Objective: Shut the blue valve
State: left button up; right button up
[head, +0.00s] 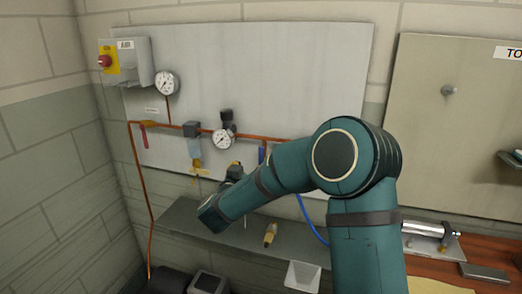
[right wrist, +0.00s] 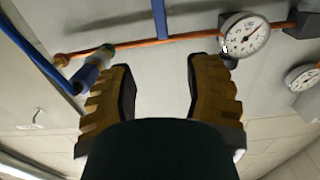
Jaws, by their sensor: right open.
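The blue valve lever (head: 262,155) hangs down from the copper pipe on the grey wall panel in the head view, partly beside my arm. In the right wrist view the blue lever (right wrist: 160,18) stands upright at the top, meeting the pipe, in line with the gap between my fingers. My right gripper (right wrist: 160,66) is open and empty, with its yellow-brown fingers on either side of that gap and apart from the lever. In the head view the right gripper (head: 236,167) is small and partly hidden, just left of the lever. My left gripper is not in view.
The copper pipe (head: 180,127) also carries a red lever (head: 143,135) and a gauge (head: 223,139). In the wrist view the gauge (right wrist: 245,36) lies close to the right fingertip. A blue hose (head: 312,222) hangs below. A shelf (head: 185,219) runs beneath the panel.

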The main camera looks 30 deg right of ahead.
aim_at(261, 151)
jog(key=x, duration=1.3)
jog(key=shift+w+f+b, duration=0.1)
jog(key=shift+w+b, duration=0.1)
jog(key=shift+b, duration=0.1)
jog(key=shift+a, duration=0.1)
grip_shut()
